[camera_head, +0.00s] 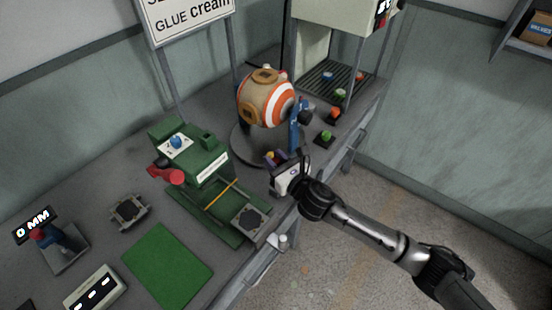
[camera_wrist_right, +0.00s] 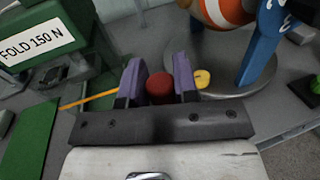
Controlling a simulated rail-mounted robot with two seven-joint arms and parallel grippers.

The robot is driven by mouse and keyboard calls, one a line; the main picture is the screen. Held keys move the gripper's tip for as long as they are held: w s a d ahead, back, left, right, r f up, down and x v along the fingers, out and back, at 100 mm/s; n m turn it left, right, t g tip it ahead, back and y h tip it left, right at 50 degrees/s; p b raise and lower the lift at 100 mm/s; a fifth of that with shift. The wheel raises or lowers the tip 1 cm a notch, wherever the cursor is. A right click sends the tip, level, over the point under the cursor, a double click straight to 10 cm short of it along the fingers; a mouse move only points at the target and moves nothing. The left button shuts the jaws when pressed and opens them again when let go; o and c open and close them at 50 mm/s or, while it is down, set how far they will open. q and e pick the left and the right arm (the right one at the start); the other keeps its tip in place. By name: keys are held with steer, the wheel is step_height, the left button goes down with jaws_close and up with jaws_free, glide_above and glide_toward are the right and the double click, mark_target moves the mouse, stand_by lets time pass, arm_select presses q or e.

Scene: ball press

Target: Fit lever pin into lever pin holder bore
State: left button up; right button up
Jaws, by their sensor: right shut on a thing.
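My right gripper (camera_head: 277,158) is over the bench front, beside the round base of the ball stand. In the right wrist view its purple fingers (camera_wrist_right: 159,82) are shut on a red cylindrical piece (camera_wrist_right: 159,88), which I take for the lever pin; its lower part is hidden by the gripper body. A yellow round piece (camera_wrist_right: 202,79) shows just beside the right finger; I cannot tell whether it touches. The green press (camera_head: 205,165) stands left of the gripper, with a red lever knob (camera_head: 174,177). I cannot make out the holder bore. My left gripper is not in view.
A striped orange and white ball (camera_head: 268,100) sits on a stand with a blue bracket (camera_head: 296,125) and a grey round base (camera_wrist_right: 225,83). An orange rod (camera_head: 221,194) lies across the press. A green mat (camera_head: 167,266) lies at front left.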

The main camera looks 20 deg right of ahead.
steer(key=shift+d+r, duration=0.1)
steer(key=shift+p, duration=0.4)
step_height(320, 180, down, 4)
steer(key=b, duration=0.3)
steer(key=shift+f, duration=0.2)
steer(key=shift+f+b, duration=0.4)
steer(key=shift+f, duration=0.35)
steer(key=shift+p, duration=0.3)
stand_by(0.5)
steer(key=shift+p, duration=0.3)
stand_by(0.4)
